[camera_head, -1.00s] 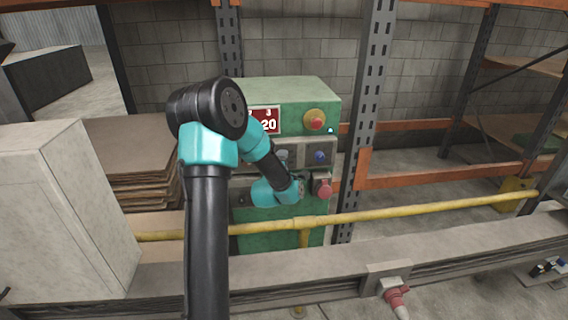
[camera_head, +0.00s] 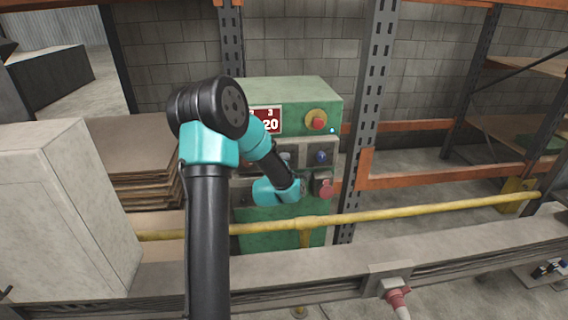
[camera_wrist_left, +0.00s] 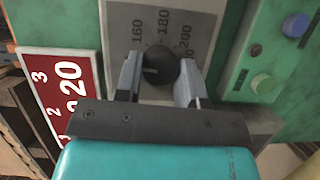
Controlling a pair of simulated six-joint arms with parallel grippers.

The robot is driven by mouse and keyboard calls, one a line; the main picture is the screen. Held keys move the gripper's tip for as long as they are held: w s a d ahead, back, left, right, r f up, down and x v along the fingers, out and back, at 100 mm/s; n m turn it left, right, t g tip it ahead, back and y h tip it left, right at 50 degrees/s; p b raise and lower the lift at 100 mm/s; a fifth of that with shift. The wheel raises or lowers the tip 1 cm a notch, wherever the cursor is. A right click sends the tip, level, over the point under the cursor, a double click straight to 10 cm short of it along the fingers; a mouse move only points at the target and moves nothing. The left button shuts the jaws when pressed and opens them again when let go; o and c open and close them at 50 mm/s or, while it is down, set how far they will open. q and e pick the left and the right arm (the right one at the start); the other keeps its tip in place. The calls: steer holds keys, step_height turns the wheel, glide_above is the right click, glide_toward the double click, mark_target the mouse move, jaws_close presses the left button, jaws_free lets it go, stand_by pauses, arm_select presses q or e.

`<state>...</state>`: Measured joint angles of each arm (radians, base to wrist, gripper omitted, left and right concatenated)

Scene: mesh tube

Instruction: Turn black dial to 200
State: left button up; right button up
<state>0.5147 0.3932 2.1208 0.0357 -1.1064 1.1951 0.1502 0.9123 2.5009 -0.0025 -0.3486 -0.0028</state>
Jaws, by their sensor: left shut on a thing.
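The black dial (camera_wrist_left: 163,62) shows in the left wrist view on a grey scale plate (camera_wrist_left: 193,18) marked 160, 180 and 200. A pale mark shows on the dial's left side, but I cannot tell exactly which value it points to. My left gripper (camera_wrist_left: 158,70) is shut on the dial, one finger on each side. In the head view my left arm hides the dial and the fingers. A red sign (camera_wrist_left: 62,88) reading 20 with smaller digits is left of the plate; it also shows in the head view (camera_head: 267,121). My right gripper is not in view.
The green machine (camera_head: 290,92) carries a red button (camera_head: 319,122), a blue knob (camera_head: 321,157) and a red plug (camera_head: 325,190). A yellow pipe (camera_head: 400,212) crosses in front. A rack upright (camera_head: 373,90) stands close right. A grey cabinet (camera_head: 60,215) stands left.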

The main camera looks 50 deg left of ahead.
arm_select(q)
steer(key=m+g+y, duration=0.1)
steer(key=m+g, duration=0.2)
steer(key=m, duration=0.3)
steer(key=m+g+y, duration=0.1)
steer(key=m+g, duration=0.2)
steer(key=m, duration=0.3)
steer(key=w+m+g+y, duration=0.1)
steer(key=m+g+y, duration=0.1)
steer(key=m+g, duration=0.2)
steer(key=shift+d+r+m, duration=0.3)
steer(key=shift+d+m, duration=0.05)
steer(key=shift+m, duration=0.65)
stand_by(0.5)
steer(key=o, duration=0.9)
steer(key=shift+s+d, duration=0.1)
steer(key=v, duration=1.7)
steer(key=shift+d, duration=0.1)
